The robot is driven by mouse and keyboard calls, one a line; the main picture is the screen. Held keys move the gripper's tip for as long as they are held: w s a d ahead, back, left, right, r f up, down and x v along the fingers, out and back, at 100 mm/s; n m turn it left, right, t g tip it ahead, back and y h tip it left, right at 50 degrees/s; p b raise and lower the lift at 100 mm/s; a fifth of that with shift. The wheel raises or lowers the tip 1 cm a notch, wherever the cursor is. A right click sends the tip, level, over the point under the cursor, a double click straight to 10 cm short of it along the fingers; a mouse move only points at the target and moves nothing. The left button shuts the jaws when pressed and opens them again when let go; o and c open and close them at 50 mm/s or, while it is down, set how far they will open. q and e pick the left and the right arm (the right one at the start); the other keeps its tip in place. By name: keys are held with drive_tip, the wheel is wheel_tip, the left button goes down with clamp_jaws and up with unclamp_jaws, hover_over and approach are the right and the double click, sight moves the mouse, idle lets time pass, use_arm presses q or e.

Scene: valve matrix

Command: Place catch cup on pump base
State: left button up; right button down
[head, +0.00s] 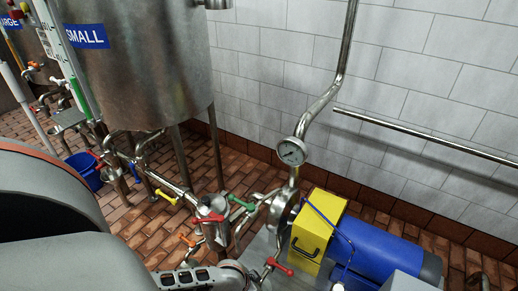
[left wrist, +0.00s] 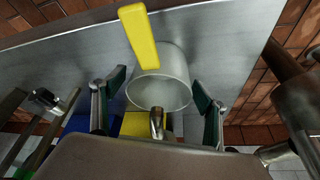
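A metal cup (left wrist: 160,92) shows in the left wrist view against a grey metal plate (left wrist: 235,50), which seems to be the pump base. My left gripper (left wrist: 158,79) is open, one finger on each side of the cup, with gaps visible. Whether the cup rests on the plate is hard to tell. A yellow lever (left wrist: 140,38) crosses in front of the cup's upper left, and a metal spout overlaps its lower rim. In the head view the pump base (head: 262,245) lies beneath the pump; I cannot make out the cup there. My right gripper is not in view.
A yellow box (head: 319,228) and blue motor (head: 385,252) stand on the right in the head view. Red (head: 278,267), green (head: 242,203) and yellow (head: 166,197) valve handles crowd the pipes.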

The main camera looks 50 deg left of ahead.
use_arm(q)
drive_tip(key=shift+r, duration=0.15)
drive_tip(key=shift+r, duration=0.35)
wheel_tip(320, 180, up, 3)
drive_tip(key=shift+s+a+r+p, duration=0.1)
drive_tip(key=shift+s+p, duration=0.05)
drive_tip(key=shift+p, duration=0.85)
drive_tip(key=shift+p+v, duration=0.45)
drive_tip(key=shift+v, duration=0.45)
drive_tip(key=p+v, duration=0.2)
drive_tip(key=v, duration=0.3)
drive_tip(key=shift+s+r+p, duration=0.25)
drive_tip(key=shift+s+p, duration=0.05)
drive_tip(key=shift+s+r, duration=0.3)
drive_tip(key=shift+s, duration=0.2)
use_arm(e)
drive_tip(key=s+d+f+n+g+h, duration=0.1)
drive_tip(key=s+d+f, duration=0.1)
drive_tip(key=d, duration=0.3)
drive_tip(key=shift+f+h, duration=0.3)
